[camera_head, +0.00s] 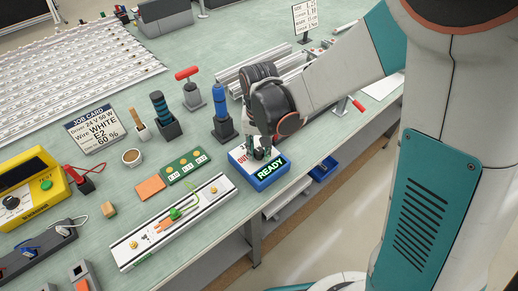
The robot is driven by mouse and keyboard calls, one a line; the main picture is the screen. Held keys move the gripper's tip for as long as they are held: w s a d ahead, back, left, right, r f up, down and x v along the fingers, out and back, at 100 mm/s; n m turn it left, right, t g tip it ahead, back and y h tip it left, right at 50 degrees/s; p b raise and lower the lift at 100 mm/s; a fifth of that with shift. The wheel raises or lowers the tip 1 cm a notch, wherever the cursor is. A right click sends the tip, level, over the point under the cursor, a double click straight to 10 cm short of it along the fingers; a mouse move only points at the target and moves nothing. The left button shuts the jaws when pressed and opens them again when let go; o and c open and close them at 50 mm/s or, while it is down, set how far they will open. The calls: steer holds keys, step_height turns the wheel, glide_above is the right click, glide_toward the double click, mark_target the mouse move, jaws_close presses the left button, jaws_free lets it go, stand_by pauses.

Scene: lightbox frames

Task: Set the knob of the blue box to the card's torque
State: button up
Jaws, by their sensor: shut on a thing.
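The blue box (266,185) stands near the table's front edge. It has a white top and a lit sign reading READY. My gripper (261,153) points down over its top, with its fingers shut around the knob, which is mostly hidden by them. The knob's setting and scale cannot be read. The job card (95,130) stands at the left and reads JOB CARD, 24 V 50 W, wire WHITE, E2, 60 %.
A blue-handled tool (221,103) in a dark stand is just behind the box. A white rail (140,247) with small parts and a green board (183,166) lie to the left. A yellow meter (30,190) is at the far left. Metal profiles (262,62) lie behind my arm.

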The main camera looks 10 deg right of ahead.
mark_target(259, 151)
stand_by(0.3)
steer(key=o, duration=1.1)
steer(key=shift+r, duration=3.8)
